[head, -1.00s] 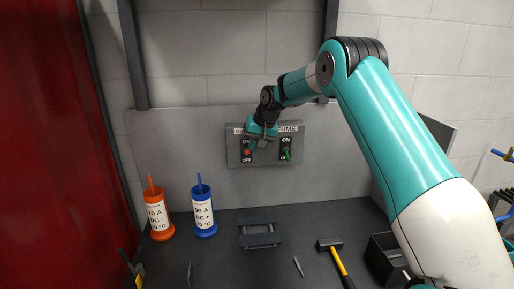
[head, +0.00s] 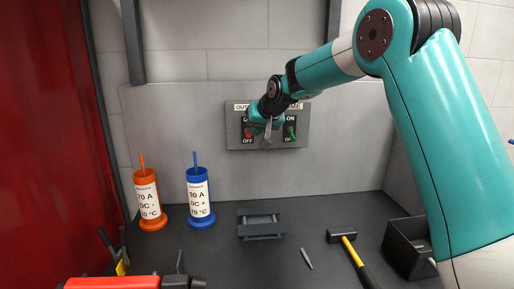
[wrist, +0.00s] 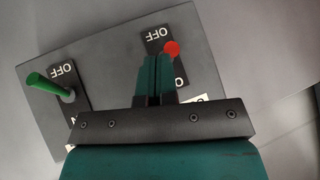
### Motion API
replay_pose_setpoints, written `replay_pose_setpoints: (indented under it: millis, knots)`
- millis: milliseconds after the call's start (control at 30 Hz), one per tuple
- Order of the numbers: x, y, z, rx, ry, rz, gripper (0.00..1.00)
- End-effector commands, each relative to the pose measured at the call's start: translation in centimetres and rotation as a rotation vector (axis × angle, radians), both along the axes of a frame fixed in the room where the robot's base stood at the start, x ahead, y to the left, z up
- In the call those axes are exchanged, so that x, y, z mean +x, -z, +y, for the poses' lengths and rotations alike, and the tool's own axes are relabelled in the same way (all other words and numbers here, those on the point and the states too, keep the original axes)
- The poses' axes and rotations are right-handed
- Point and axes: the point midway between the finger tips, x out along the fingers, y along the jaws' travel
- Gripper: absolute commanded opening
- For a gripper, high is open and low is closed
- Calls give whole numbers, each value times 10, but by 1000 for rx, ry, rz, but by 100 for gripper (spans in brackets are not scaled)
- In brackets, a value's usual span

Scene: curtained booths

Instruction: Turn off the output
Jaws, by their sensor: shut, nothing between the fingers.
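A grey switch panel (head: 233,120) is on the back wall, with two levers over ON and OFF plates. The left lever, under a label reading "OUT…", has a red tip (head: 248,132). The right lever (head: 292,132) is green. My gripper (head: 268,130) is shut and empty in front of the panel, between the levers. In the wrist view the panel (wrist: 110,60) appears upside down. There my closed fingertips (wrist: 157,58) are just beside the red tip (wrist: 172,48) and hide part of its plate; contact cannot be told. The green lever (wrist: 50,86) is to the left.
An orange holder (head: 148,200) and a blue holder (head: 199,200) stand on the dark bench left of a grey rack (head: 260,230). A hammer (head: 349,250) and a black bin (head: 408,243) are at right. A red curtain (head: 45,150) hangs at left.

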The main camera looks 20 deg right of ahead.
Motion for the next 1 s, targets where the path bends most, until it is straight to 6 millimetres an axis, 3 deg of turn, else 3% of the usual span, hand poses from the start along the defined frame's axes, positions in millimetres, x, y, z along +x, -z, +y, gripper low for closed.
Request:
replay_pose_setpoints:
  millis: [33,400,1000]
  knots:
    - [-1,16,1,-12,-1,-38,0]
    - [-4,21,2,-81,-1,-250,0]
    - [-4,2,1,-78,1,-242,0]
